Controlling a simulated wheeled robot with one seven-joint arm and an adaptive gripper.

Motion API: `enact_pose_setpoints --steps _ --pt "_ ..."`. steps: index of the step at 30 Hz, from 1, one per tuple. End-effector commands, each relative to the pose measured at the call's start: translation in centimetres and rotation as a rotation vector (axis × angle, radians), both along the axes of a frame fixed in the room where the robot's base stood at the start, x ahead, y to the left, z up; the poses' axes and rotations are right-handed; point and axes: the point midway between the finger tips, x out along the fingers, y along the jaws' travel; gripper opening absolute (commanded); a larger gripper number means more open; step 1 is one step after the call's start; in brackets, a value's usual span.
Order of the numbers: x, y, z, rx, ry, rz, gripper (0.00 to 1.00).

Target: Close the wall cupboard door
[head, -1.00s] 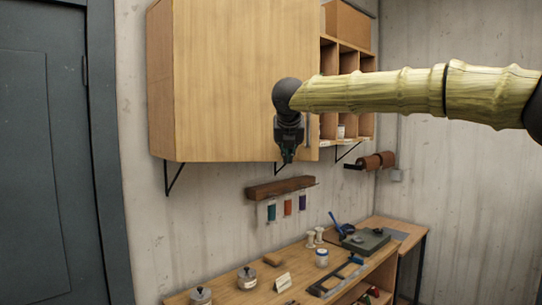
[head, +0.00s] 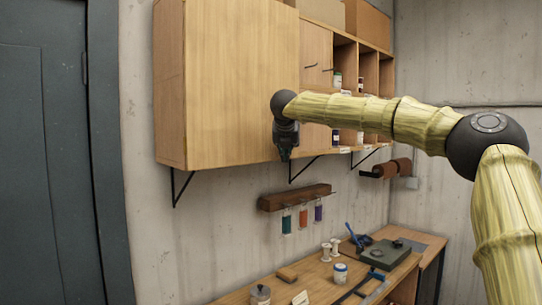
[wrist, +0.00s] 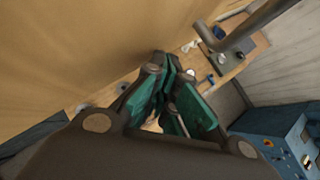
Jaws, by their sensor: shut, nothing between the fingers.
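The wall cupboard (head: 171,90) hangs on the concrete wall in the head view. Its large plain wooden door (head: 235,85) faces me, and its right edge seems to stand a little in front of the panel beside it. How far ajar it is, I cannot tell. My gripper (head: 285,156) points down at the door's lower right corner, shut and empty. In the wrist view my gripper's green-padded fingers (wrist: 165,75) are together, beside a broad wooden face (wrist: 70,45). A grey bar (wrist: 250,28), perhaps the handle, crosses the upper right. Whether I touch the door is unclear.
Open cubbies (head: 370,72) with jars adjoin on the right. A wooden rack (head: 294,197) with hanging vials is below the cupboard. The workbench (head: 325,272) holds jars, spools and tools. A dark door (head: 45,150) is at left. A blue box (wrist: 275,135) shows in the wrist view.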

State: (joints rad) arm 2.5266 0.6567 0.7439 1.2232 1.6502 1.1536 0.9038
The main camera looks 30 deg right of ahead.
Motion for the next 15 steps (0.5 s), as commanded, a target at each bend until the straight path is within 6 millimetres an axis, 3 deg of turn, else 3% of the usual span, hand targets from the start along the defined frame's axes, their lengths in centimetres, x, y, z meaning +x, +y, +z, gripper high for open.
enact_pose_setpoints --steps 4,15 --pt "-0.3 -1.3 0.1 0.0 -0.001 -0.016 0.0" --pt "-0.5 -1.8 0.2 -0.001 -0.003 -0.02 0.0"
